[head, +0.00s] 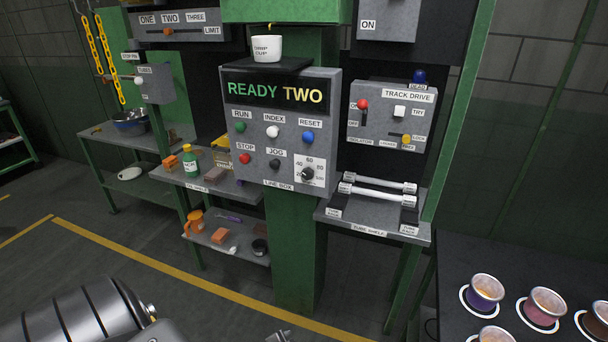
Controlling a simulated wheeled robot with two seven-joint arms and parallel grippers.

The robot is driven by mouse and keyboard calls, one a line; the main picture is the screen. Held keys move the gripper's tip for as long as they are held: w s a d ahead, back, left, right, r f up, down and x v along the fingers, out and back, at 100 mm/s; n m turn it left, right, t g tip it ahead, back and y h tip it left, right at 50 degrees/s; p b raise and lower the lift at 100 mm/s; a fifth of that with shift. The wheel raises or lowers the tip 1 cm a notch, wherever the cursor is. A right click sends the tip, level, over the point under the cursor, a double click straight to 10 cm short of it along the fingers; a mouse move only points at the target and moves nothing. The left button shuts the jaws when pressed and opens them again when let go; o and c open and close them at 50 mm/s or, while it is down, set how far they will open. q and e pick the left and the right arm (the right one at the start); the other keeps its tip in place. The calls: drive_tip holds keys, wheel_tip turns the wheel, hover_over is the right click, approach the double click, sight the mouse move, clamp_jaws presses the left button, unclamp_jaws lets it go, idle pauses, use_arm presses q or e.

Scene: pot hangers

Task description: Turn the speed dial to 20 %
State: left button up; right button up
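The speed dial (307,174) is a dark round knob on a white plate at the lower right of the grey line box (257,181). Marks around it read 20, 40, 60, 80 and 100. The knob's pointer is too small to read. The box's display (275,94) reads "READY TWO". My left arm comes in at the bottom left, well below and left of the dial. A small metal tip, perhaps of my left gripper (278,337), shows at the bottom edge, mostly cut off and apart from the dial. My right gripper is not in view.
RUN, INDEX, RESET, STOP and JOG buttons sit beside the dial. A white drip cup (267,48) stands above the box. The track drive panel (391,118) and tube shelf (375,228) are at right. Cups stand on a dark table (460,260). Floor before the box is clear.

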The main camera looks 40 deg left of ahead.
use_arm(q)
drive_tip(key=w+a+r+m+t+y, duration=0.1)
drive_tip(key=w+a+r+t, duration=0.15)
drive_tip(key=w+r, duration=0.55)
drive_tip(key=w+a+r+t, duration=0.2)
drive_tip(key=w+a+r, duration=0.2)
drive_tip(key=r, duration=0.7)
drive_tip(key=m+t+y+p, duration=0.2)
drive_tip(key=t+y, duration=0.1)
drive_tip(key=t, duration=0.2)
approach(307, 175)
drive_tip(key=shift+g, duration=0.25)
drive_tip(key=p+x, duration=0.3)
drive_tip(key=x, duration=0.6)
drive_tip(key=shift+w+r, duration=0.1)
drive_tip(key=shift+w, duration=0.05)
drive_tip(key=c, duration=1)
